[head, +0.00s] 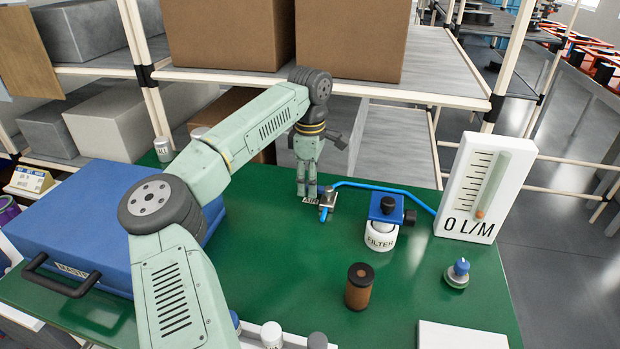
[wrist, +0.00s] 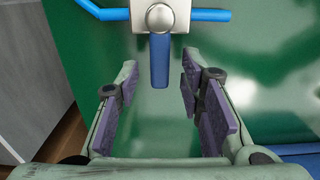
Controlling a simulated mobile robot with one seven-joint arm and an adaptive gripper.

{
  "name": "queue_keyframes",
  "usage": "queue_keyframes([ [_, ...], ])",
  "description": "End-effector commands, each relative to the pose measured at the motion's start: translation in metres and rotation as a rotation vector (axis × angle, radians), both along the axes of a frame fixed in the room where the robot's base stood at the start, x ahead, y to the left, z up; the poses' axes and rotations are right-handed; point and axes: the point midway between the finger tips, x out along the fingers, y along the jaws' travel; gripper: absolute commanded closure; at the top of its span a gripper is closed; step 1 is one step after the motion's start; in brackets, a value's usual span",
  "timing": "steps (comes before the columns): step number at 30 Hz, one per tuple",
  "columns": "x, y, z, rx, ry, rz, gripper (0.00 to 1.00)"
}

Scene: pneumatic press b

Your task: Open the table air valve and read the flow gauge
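My gripper (head: 307,191) points down just left of the valve. In the wrist view my gripper (wrist: 157,95) is open and empty, with the lever's end near the gap between its fingers. The flow gauge (head: 487,187) reads 0 L/M, its orange float at the bottom.
A blue-topped filter (head: 383,222) stands between valve and gauge. A brown cylinder (head: 359,287) and a blue-knobbed fitting (head: 458,273) stand nearer on the green table (head: 285,285). A large blue case (head: 75,240) fills the left. Shelves with cardboard boxes (head: 348,37) rise behind.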

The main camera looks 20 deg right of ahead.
Motion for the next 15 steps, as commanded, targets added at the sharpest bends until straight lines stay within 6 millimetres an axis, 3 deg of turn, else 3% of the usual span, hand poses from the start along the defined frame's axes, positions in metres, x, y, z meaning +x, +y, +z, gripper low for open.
queue_keyframes([
  [7, -0.0001, -0.0001, -0.0008, 0.000, 0.000, 0.000, 0.66],
  [15, -0.0001, -0.0001, -0.0005, 0.000, 0.000, -0.001, 0.84],
])
